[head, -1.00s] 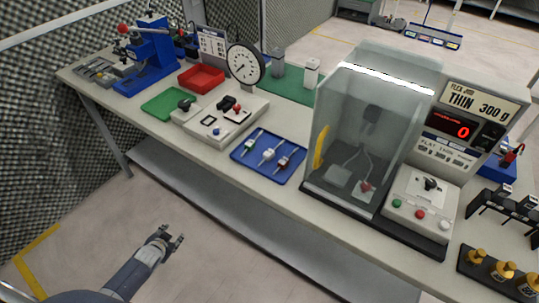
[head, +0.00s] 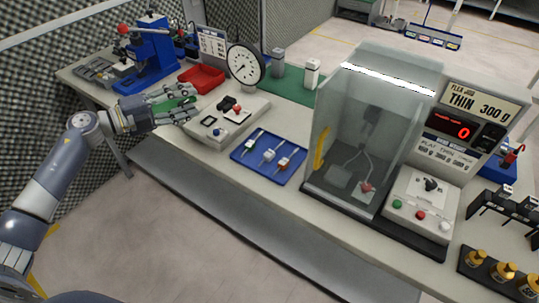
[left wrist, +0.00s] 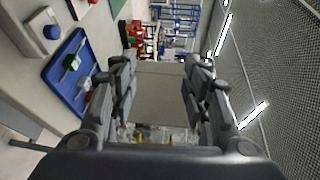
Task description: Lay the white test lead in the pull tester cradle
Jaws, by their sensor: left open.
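The white test lead (head: 268,155) appears to be the middle one of three small leads in the blue tray (head: 239,156); the tray also shows in the left wrist view (left wrist: 54,77). A green-ended lead (head: 252,138) and a red-ended lead (head: 284,162) lie beside it. A grey bench unit (head: 205,133) with a large dial (head: 245,63) behind it looks like the pull tester; I cannot make out its cradle clearly. My left gripper (head: 190,108) is open and empty, above the bench left of the tray. In the left wrist view its fingers (left wrist: 165,80) are spread apart.
A glass-walled flex tester (head: 345,140) with a control box (head: 420,205) stands right of the tray. A red bin (head: 205,78) and a blue press (head: 155,60) are at the back left. Yellow-topped weights (head: 503,270) sit at the right.

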